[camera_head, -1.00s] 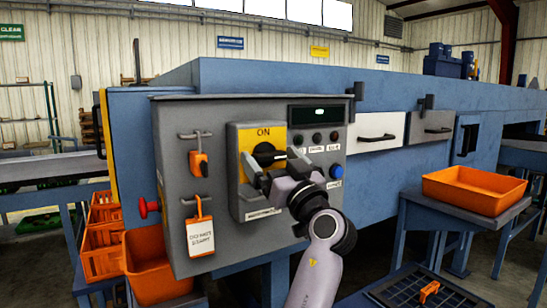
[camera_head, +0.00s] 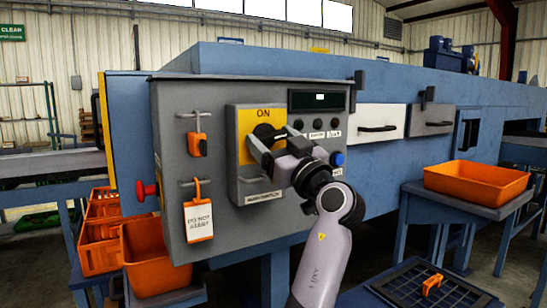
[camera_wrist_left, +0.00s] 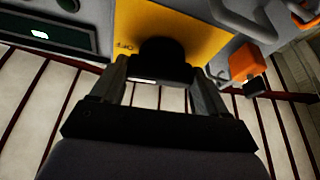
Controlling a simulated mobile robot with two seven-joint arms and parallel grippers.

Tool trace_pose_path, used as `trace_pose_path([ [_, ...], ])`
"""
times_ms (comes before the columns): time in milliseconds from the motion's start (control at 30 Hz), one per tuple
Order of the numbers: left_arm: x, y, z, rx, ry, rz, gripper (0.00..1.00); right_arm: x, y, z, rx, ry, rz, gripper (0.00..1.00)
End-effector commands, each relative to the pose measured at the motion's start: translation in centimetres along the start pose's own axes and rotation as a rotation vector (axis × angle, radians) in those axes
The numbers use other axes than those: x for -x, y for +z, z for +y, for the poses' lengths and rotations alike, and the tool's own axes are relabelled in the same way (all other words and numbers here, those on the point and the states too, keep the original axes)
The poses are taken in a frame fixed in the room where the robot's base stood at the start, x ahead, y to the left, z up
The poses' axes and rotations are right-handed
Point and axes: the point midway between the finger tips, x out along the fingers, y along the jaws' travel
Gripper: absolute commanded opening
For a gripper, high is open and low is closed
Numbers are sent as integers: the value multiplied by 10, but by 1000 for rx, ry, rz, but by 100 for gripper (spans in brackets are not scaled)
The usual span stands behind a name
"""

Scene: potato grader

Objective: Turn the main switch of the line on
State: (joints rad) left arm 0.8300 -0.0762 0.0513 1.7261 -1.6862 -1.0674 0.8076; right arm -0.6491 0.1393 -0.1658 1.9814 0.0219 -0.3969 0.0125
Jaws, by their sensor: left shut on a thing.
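The main switch is a black rotary knob (camera_head: 262,130) on a yellow plate (camera_head: 246,122) marked ON at its top, on the grey control cabinet. My left gripper (camera_head: 268,143) is shut on the knob, with a finger on either side of it. In the left wrist view the black knob (camera_wrist_left: 165,58) sits between the fingers (camera_wrist_left: 162,85), with a small white mark on its near edge. Part of an OFF label shows beside it on the yellow plate (camera_wrist_left: 190,18). The fingers hide part of the knob in the head view, so its exact angle is unclear. My right gripper is out of view.
An orange padlock (camera_head: 197,145) and a "do not start" tag (camera_head: 199,218) hang left of the switch. A red button (camera_head: 146,190) sticks out at the cabinet's left side. A dark display (camera_head: 318,100) and a blue button (camera_head: 338,159) are on the right. Orange bins (camera_head: 476,182) stand around.

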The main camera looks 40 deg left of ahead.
Motion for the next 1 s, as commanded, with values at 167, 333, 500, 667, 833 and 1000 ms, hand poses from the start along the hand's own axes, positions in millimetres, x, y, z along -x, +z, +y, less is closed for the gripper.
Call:
trace_pose_path([
  [167,3,7,-1,108,-45,3,44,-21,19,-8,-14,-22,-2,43],
  [333,2,6,0,217,-91,2,44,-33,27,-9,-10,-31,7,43],
  [500,2,4,1,348,-146,2,44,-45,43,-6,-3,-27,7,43],
  [667,1,2,2,487,-204,2,44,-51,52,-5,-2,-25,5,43],
  [833,0,0,3,635,-267,0,44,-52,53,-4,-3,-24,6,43],
  [1000,0,-2,4,784,-327,0,44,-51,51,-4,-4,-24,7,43],
])
